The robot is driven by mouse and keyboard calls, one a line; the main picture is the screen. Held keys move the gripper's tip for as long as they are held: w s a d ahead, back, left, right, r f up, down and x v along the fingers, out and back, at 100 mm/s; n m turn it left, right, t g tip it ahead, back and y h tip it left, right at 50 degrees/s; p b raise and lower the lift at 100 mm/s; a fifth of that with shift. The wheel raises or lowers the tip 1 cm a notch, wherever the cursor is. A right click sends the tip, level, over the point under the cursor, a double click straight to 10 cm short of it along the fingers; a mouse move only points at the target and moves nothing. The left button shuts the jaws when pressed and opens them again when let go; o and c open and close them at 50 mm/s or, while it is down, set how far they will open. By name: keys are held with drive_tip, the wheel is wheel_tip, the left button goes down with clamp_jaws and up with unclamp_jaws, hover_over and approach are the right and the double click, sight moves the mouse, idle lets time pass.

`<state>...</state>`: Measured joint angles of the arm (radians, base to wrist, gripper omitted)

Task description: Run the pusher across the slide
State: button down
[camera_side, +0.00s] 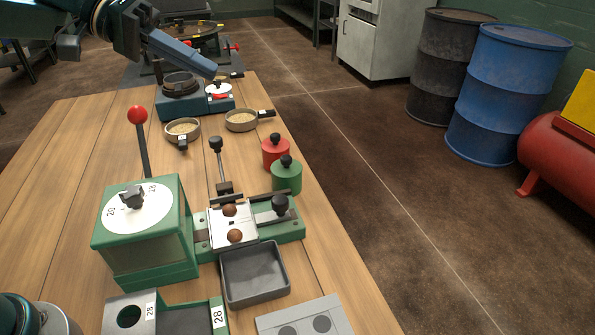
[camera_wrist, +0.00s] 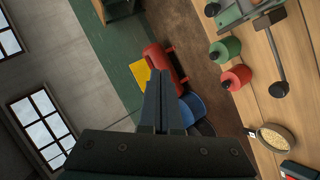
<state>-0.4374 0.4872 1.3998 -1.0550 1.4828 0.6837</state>
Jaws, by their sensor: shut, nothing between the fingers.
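The green slide unit (camera_side: 292,226) stands on the bench, with a bright metal plate (camera_side: 220,236) holding two brown balls (camera_side: 235,235). Part of the slide unit shows at the upper right of the wrist view (camera_wrist: 243,12). My gripper (camera_side: 214,69) is shut and empty, up beyond the slide near the blue scale; its fingers point away from the slide in the wrist view (camera_wrist: 158,74).
A green box with a dial (camera_side: 140,215) and red-knobbed lever stands left of the slide. A grey tray (camera_side: 254,275) sits in front. Red (camera_side: 275,152) and green (camera_side: 286,177) knobbed pots stand behind it, with grain pans (camera_side: 241,121) and a blue scale (camera_side: 180,105) farther back.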

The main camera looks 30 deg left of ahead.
drive_tip(key=n+t+h, duration=0.2)
hover_over(220, 165)
drive_tip(key=a, duration=0.4)
wheel_tip(220, 165, down, 4)
drive_tip(key=a+f+n+t, duration=0.2)
drive_tip(key=a+f, duration=0.2)
drive_tip(key=f, duration=0.1)
drive_tip(key=s+a+f+n+t, duration=0.1)
drive_tip(key=a+f+n+t, duration=0.1)
drive_tip(key=a+f, duration=0.3)
drive_tip(key=s+a+f+n+t, duration=0.1)
drive_tip(key=a+f+n+t, duration=0.1)
drive_tip(key=a+f, duration=0.3)
drive_tip(key=shift+a+f+n+t+y, duration=0.1)
drive_tip(key=shift+f+n+t+y, duration=0.2)
drive_tip(key=shift+f+n, duration=0.45)
drive_tip(key=x, duration=1)
drive_tip(key=shift+s+d, duration=0.5)
drive_tip(key=shift+d, duration=0.3)
drive_tip(key=shift+s+d, duration=0.5)
drive_tip(key=shift+d, duration=0.3)
drive_tip(key=shift+s+d, duration=1.65)
drive_tip(key=shift+a, duration=0.1)
